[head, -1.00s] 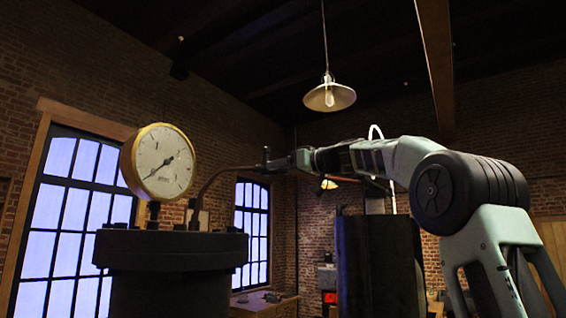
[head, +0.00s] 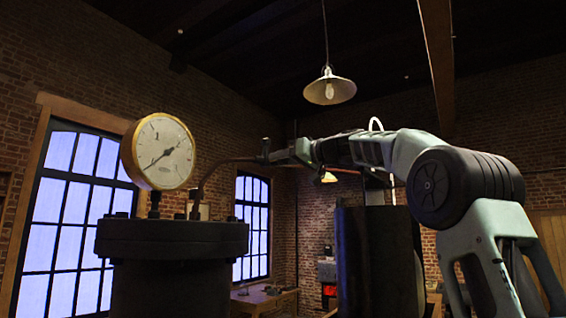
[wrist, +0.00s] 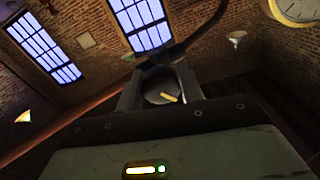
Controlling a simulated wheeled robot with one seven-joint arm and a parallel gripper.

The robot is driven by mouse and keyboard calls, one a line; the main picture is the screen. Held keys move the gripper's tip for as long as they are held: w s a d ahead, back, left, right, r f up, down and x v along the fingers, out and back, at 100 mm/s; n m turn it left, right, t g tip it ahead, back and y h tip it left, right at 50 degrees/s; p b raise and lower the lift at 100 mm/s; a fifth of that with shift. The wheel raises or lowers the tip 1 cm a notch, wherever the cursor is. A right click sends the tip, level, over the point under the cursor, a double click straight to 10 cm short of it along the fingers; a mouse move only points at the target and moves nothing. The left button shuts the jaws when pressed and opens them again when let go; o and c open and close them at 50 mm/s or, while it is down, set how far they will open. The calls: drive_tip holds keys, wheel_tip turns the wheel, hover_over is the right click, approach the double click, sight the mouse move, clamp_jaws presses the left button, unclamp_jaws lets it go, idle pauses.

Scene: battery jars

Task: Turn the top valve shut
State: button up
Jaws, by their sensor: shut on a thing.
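The valve (head: 265,148) sits at the end of a thin curved pipe (head: 215,168) rising from the dark vessel's lid, in the head view. It is small and dark there, partly hidden by my gripper. My gripper (head: 277,154) reaches it from the right. In the wrist view my gripper (wrist: 160,92) has its two fingers closed on either side of a round dark valve knob (wrist: 155,92). A short yellow bar mark (wrist: 169,97) lies slanted on the knob's face. How far the valve is turned I cannot tell.
A brass-rimmed gauge (head: 157,153) stands on the dark vessel (head: 170,245), left of the valve. A second dark cylinder (head: 375,260) stands below my arm. A lamp (head: 330,89) hangs above. Windows and brick walls lie behind.

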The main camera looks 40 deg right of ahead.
drive_tip(key=m+b, duration=0.1)
drive_tip(key=m, duration=0.3)
drive_tip(key=shift+r+m, duration=0.1)
drive_tip(key=shift+m, duration=1.4)
drive_tip(key=o, duration=1)
drive_tip(key=shift+s+b, duration=0.15)
drive_tip(key=shift+b, duration=0.2)
drive_tip(key=shift+b+v, duration=3.9)
drive_tip(key=shift+v, duration=4.75)
